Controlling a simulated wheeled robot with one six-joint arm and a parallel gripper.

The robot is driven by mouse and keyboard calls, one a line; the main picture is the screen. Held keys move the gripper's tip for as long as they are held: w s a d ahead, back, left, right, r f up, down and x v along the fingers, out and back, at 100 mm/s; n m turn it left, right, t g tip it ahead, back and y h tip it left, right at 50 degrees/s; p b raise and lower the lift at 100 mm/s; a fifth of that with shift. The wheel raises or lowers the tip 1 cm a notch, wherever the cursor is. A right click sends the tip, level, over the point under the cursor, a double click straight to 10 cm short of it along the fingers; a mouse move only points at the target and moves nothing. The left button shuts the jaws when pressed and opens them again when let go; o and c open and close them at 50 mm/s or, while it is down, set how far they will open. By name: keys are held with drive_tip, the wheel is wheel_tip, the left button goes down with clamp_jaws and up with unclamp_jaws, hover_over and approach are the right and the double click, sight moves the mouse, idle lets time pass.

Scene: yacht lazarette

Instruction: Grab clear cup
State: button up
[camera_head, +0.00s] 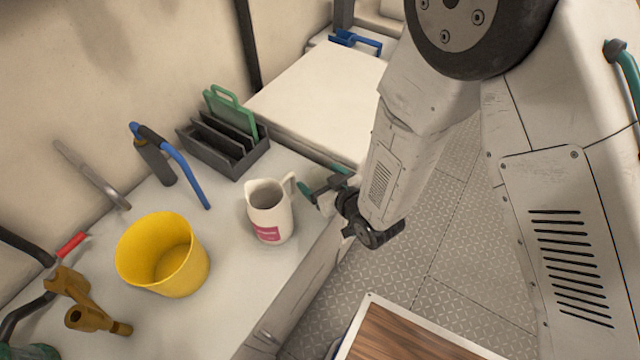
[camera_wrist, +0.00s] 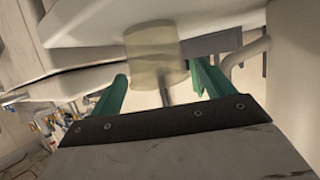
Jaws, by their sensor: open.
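The clear cup (camera_wrist: 152,55) shows in the wrist view as a pale, see-through, slightly yellowish cylinder just ahead of my gripper. My gripper (camera_wrist: 160,82) has two green fingers spread apart, one to each side of the cup's near end in the picture. I see no finger pressing on the cup. In the head view, my gripper (camera_head: 322,184) is at the counter's right edge, beside the white pitcher. The cup is hard to make out there, as the gripper and arm cover that spot.
The white pitcher (camera_head: 270,212) with a pink label stands close to the left of my gripper. A yellow bucket (camera_head: 165,258), a dark rack (camera_head: 222,148) and a blue-handled tool (camera_head: 178,160) are on the counter (camera_head: 232,310). A wooden-topped surface (camera_head: 405,338) is below right.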

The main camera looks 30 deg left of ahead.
drive_tip(key=shift+x, duration=1.35)
drive_tip(key=c, duration=1.1)
drive_tip(key=shift+o, duration=0.2)
